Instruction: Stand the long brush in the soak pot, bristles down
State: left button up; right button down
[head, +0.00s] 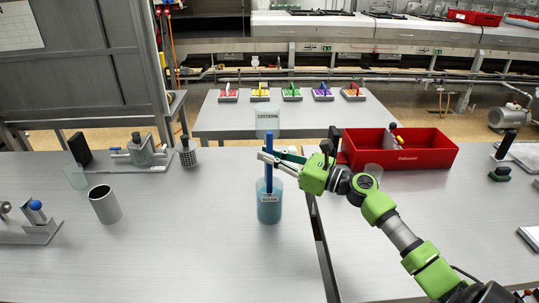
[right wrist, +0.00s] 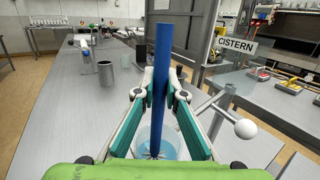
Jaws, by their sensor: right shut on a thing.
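The long brush (head: 269,148) is a blue rod standing close to upright. My right gripper (head: 270,159) is shut on its handle, and the rod also shows between the fingers in the right wrist view (right wrist: 163,60). The soak pot (head: 270,210) is a clear vessel labelled SOAK with blue liquid, directly below the gripper. The brush's lower end reaches down into the pot's mouth. In the right wrist view dark bristles show at the bottom, over the blue liquid in the pot (right wrist: 172,144); how deep they sit is unclear. My left gripper is not in view.
A clear vessel labelled CISTERN (head: 267,124) stands behind the pot. A metal cylinder (head: 104,205) stands at the left. The bench between cylinder and pot is clear.

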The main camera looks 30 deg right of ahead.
jog(key=c, duration=2)
grip_release()
jog(key=v, duration=1.2)
